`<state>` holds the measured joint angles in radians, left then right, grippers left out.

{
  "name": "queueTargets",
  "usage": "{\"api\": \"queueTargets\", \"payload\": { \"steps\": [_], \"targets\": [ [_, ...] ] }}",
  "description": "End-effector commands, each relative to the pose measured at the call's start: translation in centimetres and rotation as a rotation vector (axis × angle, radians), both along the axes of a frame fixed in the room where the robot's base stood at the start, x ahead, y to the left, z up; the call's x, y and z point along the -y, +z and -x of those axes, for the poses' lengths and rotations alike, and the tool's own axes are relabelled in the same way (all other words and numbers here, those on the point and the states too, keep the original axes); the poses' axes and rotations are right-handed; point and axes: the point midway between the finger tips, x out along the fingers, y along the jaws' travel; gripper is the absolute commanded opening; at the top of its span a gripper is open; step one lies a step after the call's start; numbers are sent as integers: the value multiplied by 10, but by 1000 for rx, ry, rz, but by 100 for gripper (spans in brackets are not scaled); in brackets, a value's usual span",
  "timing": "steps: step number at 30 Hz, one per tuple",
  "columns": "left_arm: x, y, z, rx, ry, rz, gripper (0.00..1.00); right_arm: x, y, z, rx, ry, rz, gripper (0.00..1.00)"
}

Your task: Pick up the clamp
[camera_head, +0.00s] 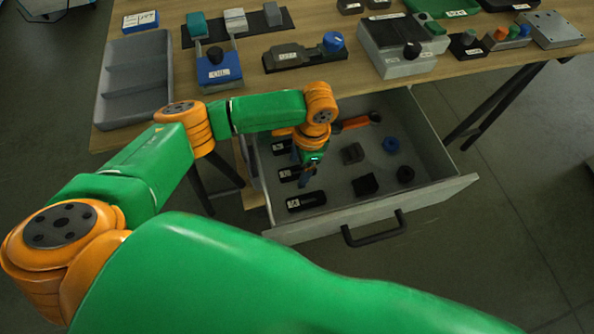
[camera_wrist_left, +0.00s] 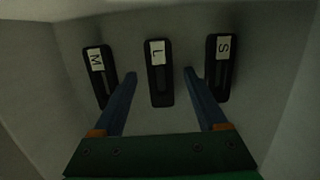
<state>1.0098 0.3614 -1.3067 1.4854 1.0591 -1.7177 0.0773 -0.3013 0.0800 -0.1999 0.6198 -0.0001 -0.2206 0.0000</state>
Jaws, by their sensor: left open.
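Three black slotted clamps with white labels lie in a row in the open drawer. The left wrist view shows the M clamp (camera_wrist_left: 100,74) on the left, the L clamp (camera_wrist_left: 159,72) in the middle and the S clamp (camera_wrist_left: 219,68) on the right. In the head view they lie along the drawer's left side, the nearest black clamp (camera_head: 308,201) in plain sight and the others partly covered by my arm. My left gripper (camera_wrist_left: 160,76) is open and empty, its blue fingers pointing down either side of the L clamp in the picture. Contact cannot be told.
The wooden table (camera_head: 460,72) above carries a grey tray (camera_head: 136,80) and several fixtures.

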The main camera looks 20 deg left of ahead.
Motion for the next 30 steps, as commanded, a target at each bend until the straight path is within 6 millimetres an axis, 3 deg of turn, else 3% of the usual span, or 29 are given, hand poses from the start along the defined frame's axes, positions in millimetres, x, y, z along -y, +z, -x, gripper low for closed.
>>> {"api": "queueTargets", "payload": {
  "steps": [5, 8, 14, 25, 30],
  "targets": [
    [0, -1, 0, 1, 0, 1, 75, 0, 0, 0, 0, 0, 0, 100],
    [0, 0, 0, 0, 0, 0, 53, 0, 0, 0, 0, 0, 1, 100],
    [0, 0, 0, 0, 0, 0, 0, 0, 0, 0, 0, 0, 1, 100],
    [0, 4, -1, 1, 0, 0, 0, 0, 2, -1, 1, 0, 1, 100],
    [0, 46, -1, 5, 1, 3, 0, 0, 16, -1, 2, 0, 1, 100]
  ]
}}
